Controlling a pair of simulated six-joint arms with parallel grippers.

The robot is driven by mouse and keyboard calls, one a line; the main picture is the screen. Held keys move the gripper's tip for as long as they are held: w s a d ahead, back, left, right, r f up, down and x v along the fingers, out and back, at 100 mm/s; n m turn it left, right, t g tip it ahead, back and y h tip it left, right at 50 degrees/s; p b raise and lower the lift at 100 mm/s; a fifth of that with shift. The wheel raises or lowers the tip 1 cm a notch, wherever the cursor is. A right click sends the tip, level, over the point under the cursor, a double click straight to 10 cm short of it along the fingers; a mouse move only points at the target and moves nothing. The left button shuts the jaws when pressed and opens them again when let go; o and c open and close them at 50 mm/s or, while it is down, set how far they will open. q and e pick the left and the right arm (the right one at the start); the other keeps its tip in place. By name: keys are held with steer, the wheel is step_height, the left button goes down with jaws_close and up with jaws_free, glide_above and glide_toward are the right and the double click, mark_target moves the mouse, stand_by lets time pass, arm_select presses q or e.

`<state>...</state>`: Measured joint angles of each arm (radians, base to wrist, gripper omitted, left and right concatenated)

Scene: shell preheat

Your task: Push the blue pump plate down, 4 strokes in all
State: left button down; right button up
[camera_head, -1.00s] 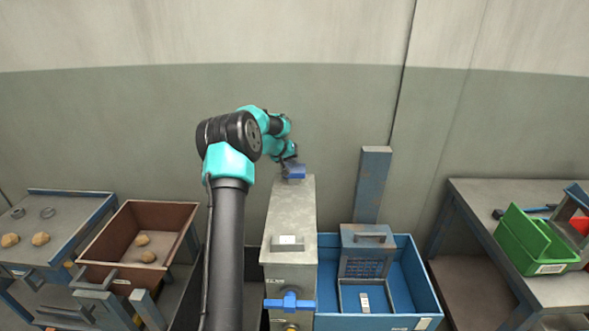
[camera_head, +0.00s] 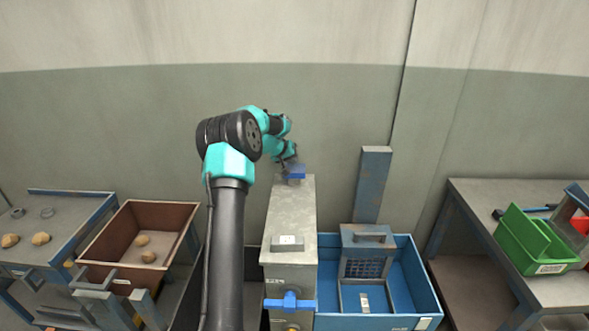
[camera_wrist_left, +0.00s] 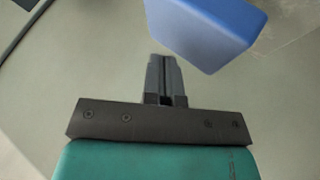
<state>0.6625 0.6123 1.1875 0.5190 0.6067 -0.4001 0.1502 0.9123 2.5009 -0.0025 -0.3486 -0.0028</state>
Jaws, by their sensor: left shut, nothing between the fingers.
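The blue pump plate (camera_head: 297,171) stands at the far end of the long grey housing's top (camera_head: 291,208). My left gripper (camera_head: 290,162) is at the plate's far left side, small and partly hard to make out in the head view. In the left wrist view, its two grey fingers (camera_wrist_left: 166,72) are shut together with nothing between them. The blue plate (camera_wrist_left: 208,32) fills the top middle of that view, close beyond the fingertips. I cannot tell for certain whether they touch. My right gripper is not in view.
A small grey block (camera_head: 287,243) and a blue valve handle (camera_head: 290,302) are at the housing's near end. A blue bin (camera_head: 425,290) stands right of it, a brown bin (camera_head: 105,240) left. A green bin (camera_head: 535,240) sits on the right bench.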

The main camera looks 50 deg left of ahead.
mark_target(294, 167)
arm_select(q)
steer(key=shift+f, duration=0.1)
stand_by(0.3)
steer(key=shift+f, duration=0.35)
steer(key=shift+f, duration=1.75)
stand_by(2.1)
steer(key=shift+r, duration=2.15)
steer(key=shift+r, duration=2.5)
